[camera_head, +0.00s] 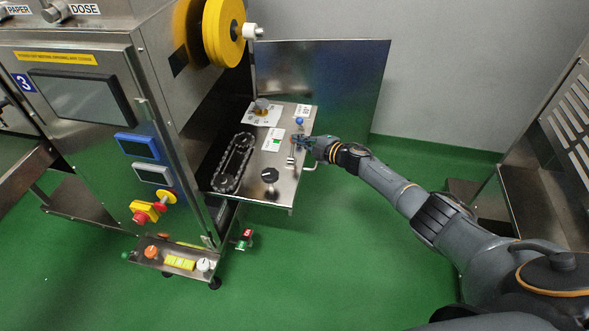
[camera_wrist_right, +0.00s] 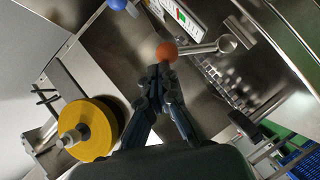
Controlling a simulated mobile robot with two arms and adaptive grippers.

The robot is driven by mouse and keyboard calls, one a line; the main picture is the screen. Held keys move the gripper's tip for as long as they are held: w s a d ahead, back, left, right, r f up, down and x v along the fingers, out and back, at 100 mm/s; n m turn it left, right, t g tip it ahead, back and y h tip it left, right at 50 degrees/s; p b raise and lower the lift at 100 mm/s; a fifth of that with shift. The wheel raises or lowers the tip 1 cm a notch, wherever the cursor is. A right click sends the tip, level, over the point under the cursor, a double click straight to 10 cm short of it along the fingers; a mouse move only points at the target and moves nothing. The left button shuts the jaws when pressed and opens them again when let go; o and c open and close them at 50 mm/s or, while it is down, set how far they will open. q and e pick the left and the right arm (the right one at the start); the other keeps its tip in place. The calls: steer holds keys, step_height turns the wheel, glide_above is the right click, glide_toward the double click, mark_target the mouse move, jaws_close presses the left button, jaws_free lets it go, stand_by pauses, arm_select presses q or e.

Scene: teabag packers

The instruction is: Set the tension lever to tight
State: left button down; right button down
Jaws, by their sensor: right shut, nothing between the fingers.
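The lever, with an orange-red ball knob (camera_wrist_right: 167,53) on a metal shaft (camera_wrist_right: 198,48), lies in front of my right fingertips in the right wrist view. Its shaft runs to a round metal hub (camera_wrist_right: 228,43) at the right. My right gripper (camera_wrist_right: 160,70) is shut and empty, its tips at the ball; I cannot tell whether they touch it. In the head view, my right gripper (camera_head: 302,142) is over the right edge of the steel side table (camera_head: 250,196) and seems to cover the ball. A label with green and red fields (camera_wrist_right: 181,18) is beside the lever. My left gripper is out of view.
A blue ball knob (camera_head: 299,121) stands just behind my gripper. A black knob (camera_head: 269,175) and a dark chain loop (camera_head: 234,163) are on the same table. A yellow reel (camera_head: 224,32) juts from the machine above. The green floor (camera_head: 340,250) in front is clear.

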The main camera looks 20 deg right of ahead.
stand_by(0.4)
steer(key=shift+d, duration=0.1)
steer(key=shift+s+d+r, duration=0.1)
steer(key=shift+s+d, duration=0.2)
steer(key=shift+s, duration=0.25)
steer(key=v, duration=1)
steer(key=shift+s+r, duration=0.15)
steer(key=shift+s, duration=0.2)
